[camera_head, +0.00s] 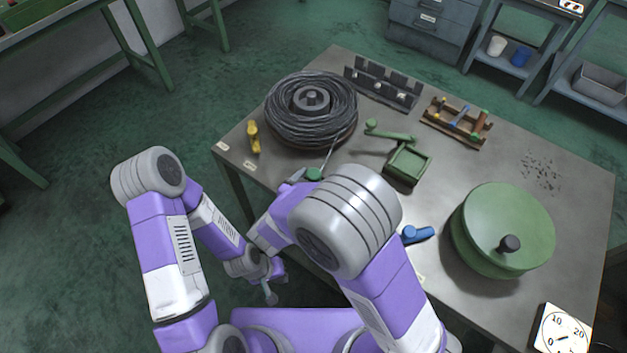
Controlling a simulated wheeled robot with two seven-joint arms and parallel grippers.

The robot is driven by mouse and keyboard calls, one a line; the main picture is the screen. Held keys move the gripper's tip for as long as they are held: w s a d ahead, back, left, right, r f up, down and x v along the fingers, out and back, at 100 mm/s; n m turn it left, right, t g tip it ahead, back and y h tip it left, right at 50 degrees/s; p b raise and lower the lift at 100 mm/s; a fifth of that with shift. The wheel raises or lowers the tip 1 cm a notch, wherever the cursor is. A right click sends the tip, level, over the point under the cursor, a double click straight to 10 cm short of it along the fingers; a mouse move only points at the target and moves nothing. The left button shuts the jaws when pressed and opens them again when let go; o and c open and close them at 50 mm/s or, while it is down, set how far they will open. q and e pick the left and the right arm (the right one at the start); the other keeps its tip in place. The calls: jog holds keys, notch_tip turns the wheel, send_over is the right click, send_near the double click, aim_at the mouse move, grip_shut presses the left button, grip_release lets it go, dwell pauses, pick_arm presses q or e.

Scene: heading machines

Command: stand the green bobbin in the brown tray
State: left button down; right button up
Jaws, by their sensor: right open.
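A wire coil (283,125), a dark rack (385,88), a green box (408,166) and a green lever-like part (390,133) stand between. A yellow piece (253,137), a blue piece (418,234), a large green drum (490,215) and a dial (562,332) are around.

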jog(key=p+v, duration=0.3)
jog(key=v, duration=0.9)
jog(key=shift+r, duration=0.1)
